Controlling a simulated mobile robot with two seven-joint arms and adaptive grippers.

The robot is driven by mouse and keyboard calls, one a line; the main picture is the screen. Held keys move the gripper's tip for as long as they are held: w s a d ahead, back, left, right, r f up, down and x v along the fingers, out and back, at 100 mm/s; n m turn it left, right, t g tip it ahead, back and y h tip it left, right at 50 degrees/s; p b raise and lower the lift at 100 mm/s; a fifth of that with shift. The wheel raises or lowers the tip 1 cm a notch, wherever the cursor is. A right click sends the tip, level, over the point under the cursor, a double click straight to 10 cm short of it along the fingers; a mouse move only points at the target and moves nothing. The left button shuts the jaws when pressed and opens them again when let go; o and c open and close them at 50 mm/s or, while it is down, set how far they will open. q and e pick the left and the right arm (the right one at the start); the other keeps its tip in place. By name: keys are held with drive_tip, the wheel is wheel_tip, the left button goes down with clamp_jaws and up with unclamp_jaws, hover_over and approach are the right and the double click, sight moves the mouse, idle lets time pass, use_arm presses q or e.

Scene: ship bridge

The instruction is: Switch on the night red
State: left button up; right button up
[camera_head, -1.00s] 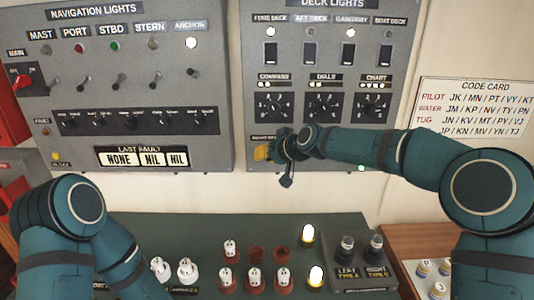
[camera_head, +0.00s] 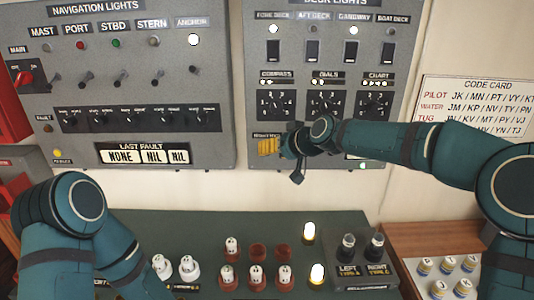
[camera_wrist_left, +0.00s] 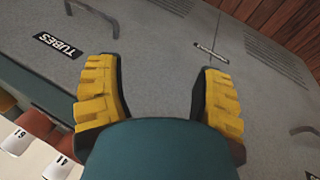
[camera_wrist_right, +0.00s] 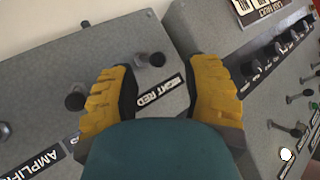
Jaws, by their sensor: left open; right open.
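The night red label (camera_wrist_right: 160,92) shows in the right wrist view, with a small dark switch (camera_wrist_right: 143,60) just above it. Both lie between the fingers of my right gripper (camera_wrist_right: 165,95), which is open and apparently empty. Whether a finger touches the switch I cannot tell. In the head view my right gripper (camera_head: 268,146) is at the lower left of the deck lights panel (camera_head: 258,100) and hides the switch there. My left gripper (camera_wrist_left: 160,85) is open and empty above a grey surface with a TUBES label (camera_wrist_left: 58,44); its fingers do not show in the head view.
The navigation lights panel (camera_head: 135,85) stands left of the deck lights panel, with a gap of wall between. Below is a dark console (camera_head: 200,225) with several tubes and two lit lamps (camera_head: 309,233). A code card (camera_head: 475,107) hangs at right.

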drive_tip(key=v, duration=0.7)
drive_tip(key=shift+s+d+r, duration=0.15)
drive_tip(key=shift+s+r, duration=0.1)
drive_tip(key=shift+s, duration=0.05)
